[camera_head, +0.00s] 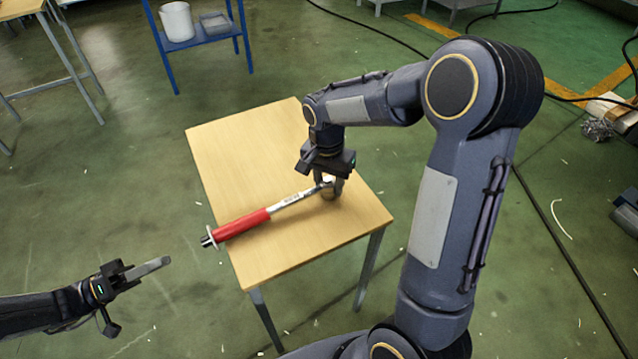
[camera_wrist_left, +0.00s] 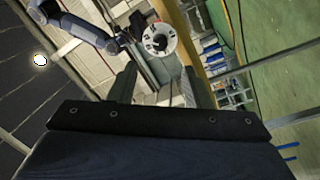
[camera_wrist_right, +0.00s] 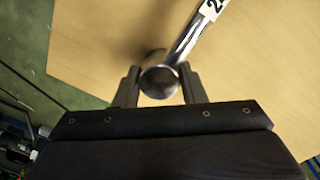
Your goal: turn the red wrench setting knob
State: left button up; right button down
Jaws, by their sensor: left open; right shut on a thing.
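The wrench (camera_head: 295,199) has a red handle (camera_head: 241,225) and a silver shaft. It is tilted, with its handle end over the table's left edge. The setting knob (camera_head: 208,241) is at the handle's free end, dark beside a pale disc. The left wrist view seems to show this end face-on, as a pale marked disc with a dark centre (camera_wrist_left: 157,41). My right gripper (camera_head: 333,182) is shut on the round wrench head (camera_wrist_right: 160,77), above the table. My left gripper (camera_head: 163,263) is open and empty, left of and apart from the knob, pointing toward it.
The wooden table (camera_head: 240,145) is otherwise bare. A blue shelf (camera_head: 205,35) with a white bucket (camera_head: 177,21) stands behind it. The floor between my left gripper and the table is clear. Cables lie on the floor at right.

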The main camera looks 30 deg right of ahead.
aim_at(207, 241)
pick_arm(q)
jog(key=d+r+m+g+y, duration=0.1)
jog(key=d+m+g, duration=0.1)
jog(key=d, duration=0.8)
jog(key=shift+w+g, duration=0.2)
jog(key=shift+g, duration=0.2)
jog(key=shift+r, duration=0.1)
jog(key=shift+a, duration=0.1)
grip_shut()
